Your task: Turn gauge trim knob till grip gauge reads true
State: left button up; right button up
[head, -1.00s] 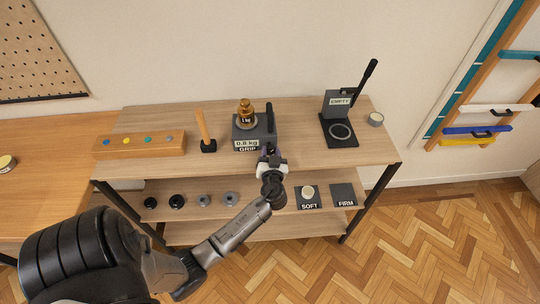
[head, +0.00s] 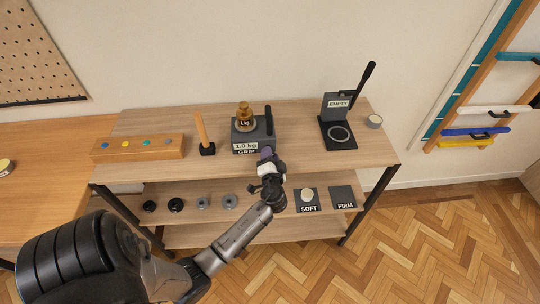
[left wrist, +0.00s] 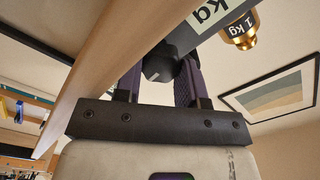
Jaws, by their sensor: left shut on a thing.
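The knob is hidden in the head view. My right gripper is not in view.
A mallet (head: 203,135) and a wooden block with coloured dots (head: 138,149) stand to the left. A lever press (head: 338,132) marked EMPTY and a small tin (head: 374,121) stand to the right. The lower shelf holds several discs and the SOFT (head: 308,207) and FIRM (head: 344,200) pads.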

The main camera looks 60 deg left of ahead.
pick_arm(q)
jog(key=shift+m, duration=0.4)
jog(key=o, duration=0.9)
jog(key=shift+f, duration=0.1)
jog(key=shift+f, duration=0.1)
